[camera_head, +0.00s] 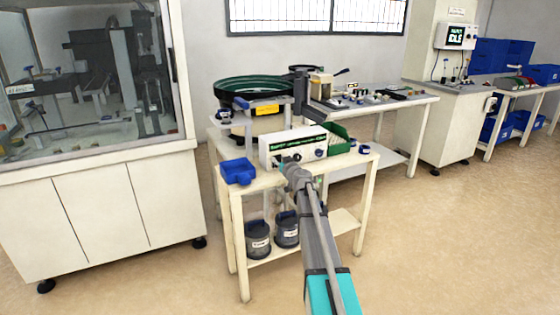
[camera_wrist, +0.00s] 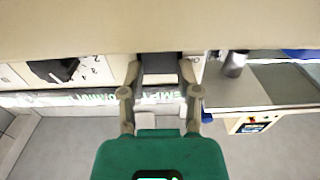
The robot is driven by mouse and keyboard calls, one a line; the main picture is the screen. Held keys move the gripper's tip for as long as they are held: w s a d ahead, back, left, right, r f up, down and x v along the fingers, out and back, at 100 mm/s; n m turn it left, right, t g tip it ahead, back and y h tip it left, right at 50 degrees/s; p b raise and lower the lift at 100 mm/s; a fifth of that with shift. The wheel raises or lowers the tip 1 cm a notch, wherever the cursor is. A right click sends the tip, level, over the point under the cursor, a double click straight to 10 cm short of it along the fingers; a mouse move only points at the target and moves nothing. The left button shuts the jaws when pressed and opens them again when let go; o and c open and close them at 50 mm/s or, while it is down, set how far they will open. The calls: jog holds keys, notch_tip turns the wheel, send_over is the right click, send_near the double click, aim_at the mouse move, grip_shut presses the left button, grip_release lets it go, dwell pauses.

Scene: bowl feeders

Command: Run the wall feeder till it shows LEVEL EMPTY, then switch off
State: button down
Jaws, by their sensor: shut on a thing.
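The feeder's green bowl (camera_head: 252,88) sits on the bench by the wall. A white control box (camera_head: 282,153) with a green-lit display strip (camera_head: 302,141) stands in front of it. In the wrist view the strip (camera_wrist: 90,99) is upside down; part of it seems to read EMPTY, the rest is unclear. A black dial (camera_wrist: 55,70) with numbers is on the box's face. My gripper (camera_head: 284,161) is at the box front. In the wrist view my gripper (camera_wrist: 158,72) is shut on a dark switch (camera_wrist: 160,68) beside an ON mark; its position is unclear.
A blue bin (camera_head: 237,172) sits at the table's left corner, a green tray (camera_head: 336,137) right of the box. Grey pots (camera_head: 258,240) stand on the lower shelf. A glazed cabinet (camera_head: 100,170) is left. Floor to the right is clear.

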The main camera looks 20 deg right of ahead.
jog(key=shift+s+a+f+t+y+b, duration=0.15)
jog(key=shift+f+t+b, duration=0.15)
jog(key=shift+t+b, duration=1.15)
jog(key=shift+d+f+t+y+b, duration=0.15)
jog(key=shift+f+t+b, duration=0.3)
jog(key=shift+b, duration=1.75)
jog(key=shift+s+a+r+t+b, duration=0.1)
jog(key=shift+r+t+b, duration=0.15)
jog(key=shift+t+b, duration=0.15)
jog(key=shift+c, duration=1.6)
grip_release()
jog(key=shift+s, duration=0.1)
